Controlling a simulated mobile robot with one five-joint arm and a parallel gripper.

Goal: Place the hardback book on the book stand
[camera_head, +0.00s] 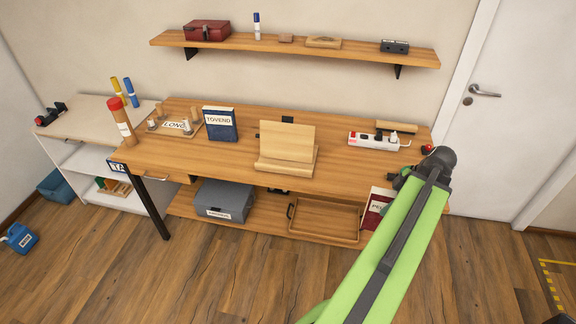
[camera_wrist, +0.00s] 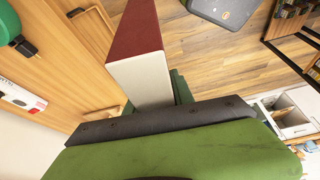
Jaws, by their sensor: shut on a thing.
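A red hardback book (camera_wrist: 137,32) with pale page edges is in my gripper (camera_wrist: 155,100), its far end pointing away from the wrist. In the head view, a red book with a white label (camera_head: 376,208) shows beside my green arm, which hides part of it and my gripper. It appears in front of the desk's right side, at about lower-shelf height. The wooden book stand (camera_head: 287,142) stands empty on the middle of the desk, to the left of the book and above it in the picture. My gripper is apart from the stand.
A grey box (camera_head: 224,200) and a wooden tray (camera_head: 325,216) occupy the lower shelf. The desktop around the stand's front is clear.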

